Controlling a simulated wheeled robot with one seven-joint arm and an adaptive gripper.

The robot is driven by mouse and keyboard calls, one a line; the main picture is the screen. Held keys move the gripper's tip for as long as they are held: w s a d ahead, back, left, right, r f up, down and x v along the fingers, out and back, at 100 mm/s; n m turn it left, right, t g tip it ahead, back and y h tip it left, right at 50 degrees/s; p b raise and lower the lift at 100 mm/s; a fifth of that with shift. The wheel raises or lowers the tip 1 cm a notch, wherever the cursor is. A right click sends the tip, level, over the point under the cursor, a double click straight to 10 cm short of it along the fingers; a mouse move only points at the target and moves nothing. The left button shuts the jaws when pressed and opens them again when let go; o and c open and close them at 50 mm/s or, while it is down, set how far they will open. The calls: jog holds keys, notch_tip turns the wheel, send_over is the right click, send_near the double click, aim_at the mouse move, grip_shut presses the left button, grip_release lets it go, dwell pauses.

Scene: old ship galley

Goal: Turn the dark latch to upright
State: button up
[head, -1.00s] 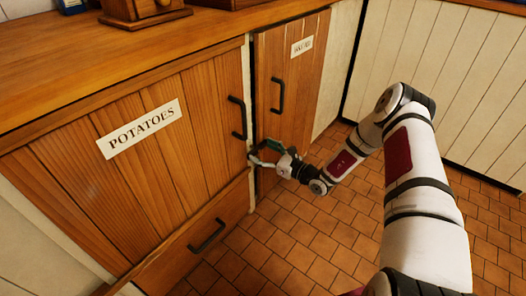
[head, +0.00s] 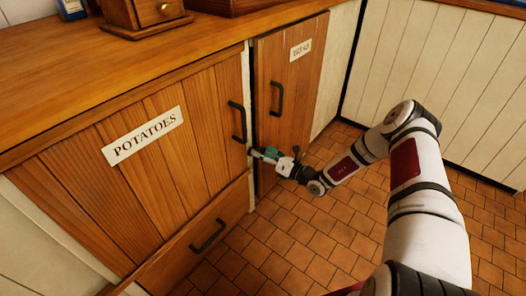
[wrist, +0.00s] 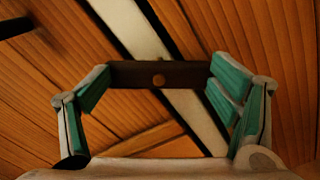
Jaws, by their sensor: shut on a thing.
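My gripper (wrist: 158,80) is shut on the latch, with one teal-padded finger at each end of the bar. In the head view my gripper (head: 262,154) reaches the pale strip low between the two doors, and it mostly hides the latch there.
The POTATOES door (head: 150,160) is left of the strip and a second labelled door (head: 292,85) is right. Dark handles (head: 238,121) (head: 277,98) stick out just above my gripper. A drawer (head: 195,250) is below. The tiled floor (head: 290,240) is clear.

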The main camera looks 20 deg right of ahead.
jog(key=m, duration=0.3)
jog(key=m+p, duration=0.1)
jog(key=m, duration=0.1)
jog(key=shift+w+r+m, duration=0.1)
jog(key=shift+w+m, duration=0.2)
jog(key=shift+w, duration=0.05)
jog(key=m, duration=0.5)
jog(key=shift+f, duration=0.2)
jog(key=shift+d+m, duration=0.1)
jog(key=shift+m, duration=0.3)
jog(key=o, duration=1.1)
jog(key=shift+f, duration=0.1)
jog(key=shift+s, duration=0.1)
jog(key=shift+s+d, duration=0.15)
jog(key=shift+s, duration=0.05)
jog(key=v, duration=1.1)
jog(key=shift+s, duration=0.15)
